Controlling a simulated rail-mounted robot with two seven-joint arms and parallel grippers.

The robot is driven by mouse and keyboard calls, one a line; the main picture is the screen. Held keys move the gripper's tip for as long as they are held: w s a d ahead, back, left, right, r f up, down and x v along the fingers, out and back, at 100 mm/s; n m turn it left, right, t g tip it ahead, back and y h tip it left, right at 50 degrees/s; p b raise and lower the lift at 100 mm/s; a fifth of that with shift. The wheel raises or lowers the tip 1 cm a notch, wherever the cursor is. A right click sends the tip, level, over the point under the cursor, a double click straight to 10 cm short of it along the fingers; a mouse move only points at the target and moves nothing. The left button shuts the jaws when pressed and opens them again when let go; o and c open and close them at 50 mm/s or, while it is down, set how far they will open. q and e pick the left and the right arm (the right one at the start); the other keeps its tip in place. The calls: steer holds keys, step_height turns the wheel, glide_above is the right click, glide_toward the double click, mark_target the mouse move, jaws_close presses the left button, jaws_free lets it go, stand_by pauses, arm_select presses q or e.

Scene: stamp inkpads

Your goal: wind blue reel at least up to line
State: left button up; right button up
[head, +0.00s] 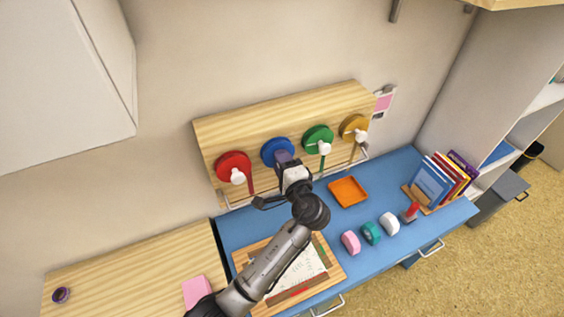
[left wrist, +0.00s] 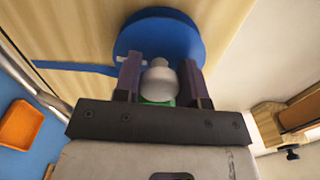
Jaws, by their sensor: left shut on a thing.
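The blue reel (head: 274,150) is mounted on the upright wooden board (head: 234,127), between the red and green reels. In the left wrist view the blue reel (left wrist: 160,34) fills the top middle, with a blue ribbon (left wrist: 78,67) running off to the left. My left gripper (head: 286,163) is at the reel's face. In the left wrist view its two fingers (left wrist: 161,78) are shut on the reel's white knob (left wrist: 159,80). The gripper hides the reel's lower part and its ribbon in the head view. I cannot make out the line.
The red reel (head: 232,164), green reel (head: 318,136) and yellow reel (head: 353,125) share the board. An orange tray (head: 348,192), several stampers and books (head: 436,180) stand on the blue desktop (head: 390,178). A wooden board with paper (head: 304,270) lies below my arm.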

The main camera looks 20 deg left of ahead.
arm_select(q)
steer(key=o, duration=0.9)
steer(key=shift+b+v, duration=0.5)
steer(key=shift+v, duration=3.3)
steer(key=shift+r, duration=0.1)
